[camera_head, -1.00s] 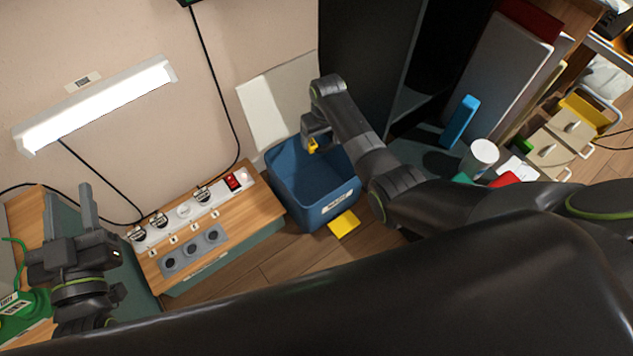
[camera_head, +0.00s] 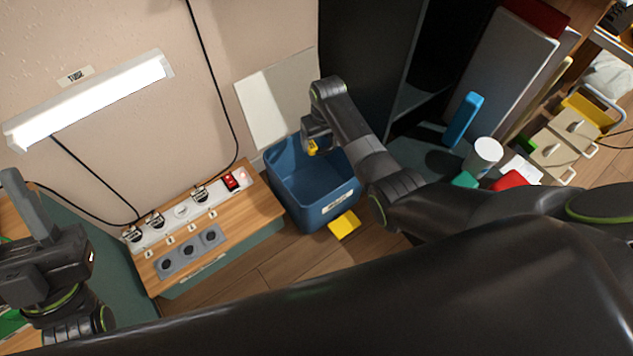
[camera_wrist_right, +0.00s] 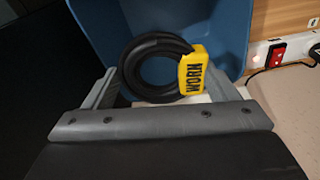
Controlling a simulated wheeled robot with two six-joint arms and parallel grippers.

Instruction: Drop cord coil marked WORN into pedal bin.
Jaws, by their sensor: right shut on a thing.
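The black cord coil (camera_wrist_right: 150,68) with a yellow tag reading WORN (camera_wrist_right: 193,72) is between the grey fingers of my right gripper (camera_wrist_right: 160,85), which is shut on it. In the head view my right gripper (camera_head: 314,138) is over the back part of the blue pedal bin (camera_head: 283,192); the yellow tag (camera_head: 312,147) shows below it. The bin's top is open, its pale lid (camera_head: 277,100) leaning up against the wall, and a yellow pedal (camera_head: 344,224) at its front. My left gripper (camera_head: 28,205) is at the left edge; its opening is unclear.
A wooden bench (camera_head: 262,205) with a power strip (camera_head: 163,227), a red switch and grey sockets stands left of the bin. A lit tube lamp (camera_head: 90,100) is on the wall. A blue block (camera_head: 463,118), a white cup (camera_head: 484,155) and cream phones (camera_head: 550,150) are at right.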

